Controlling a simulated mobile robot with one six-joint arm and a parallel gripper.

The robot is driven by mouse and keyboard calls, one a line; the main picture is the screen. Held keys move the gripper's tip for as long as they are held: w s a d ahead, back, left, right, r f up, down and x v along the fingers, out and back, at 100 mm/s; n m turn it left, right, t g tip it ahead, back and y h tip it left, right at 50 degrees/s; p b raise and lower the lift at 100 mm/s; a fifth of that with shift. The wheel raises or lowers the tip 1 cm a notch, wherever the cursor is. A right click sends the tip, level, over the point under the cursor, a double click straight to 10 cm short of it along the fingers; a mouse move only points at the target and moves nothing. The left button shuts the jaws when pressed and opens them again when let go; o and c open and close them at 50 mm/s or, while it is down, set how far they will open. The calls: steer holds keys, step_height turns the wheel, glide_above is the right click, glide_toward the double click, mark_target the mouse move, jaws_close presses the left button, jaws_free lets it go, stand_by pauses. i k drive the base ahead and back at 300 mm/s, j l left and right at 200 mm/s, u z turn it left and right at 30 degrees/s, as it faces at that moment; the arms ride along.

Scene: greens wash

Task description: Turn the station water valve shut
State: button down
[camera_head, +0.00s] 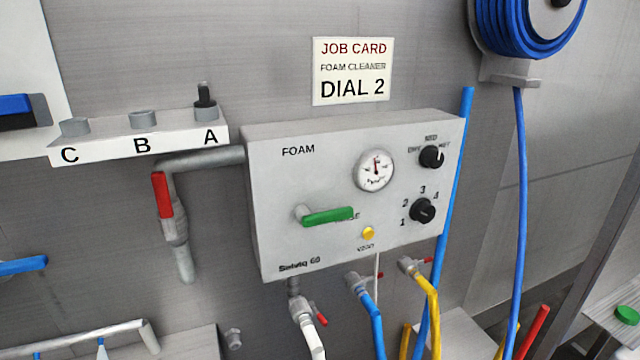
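A valve with a red lever (162,194) sits on the grey pipe (205,158) that leaves the left side of the foam box (270,200). Its lever hangs down, roughly in line with the downward pipe. Under the box are three smaller hose valves with small red handles: one on a white hose (302,308), one on a blue hose (358,284) and one on a yellow hose (412,268). No label in view marks any of these as the station water valve. My gripper is not in view.
The box front carries a green lever (328,216) lying about level, a gauge (375,170), a yellow button (368,233) and two black knobs. A job card (352,71) reads DIAL 2. A shelf (100,145) marked C, B, A is left; a blue hose reel (530,25) hangs upper right.

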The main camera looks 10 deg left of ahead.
mark_target(163, 201)
steer(key=u, duration=2)
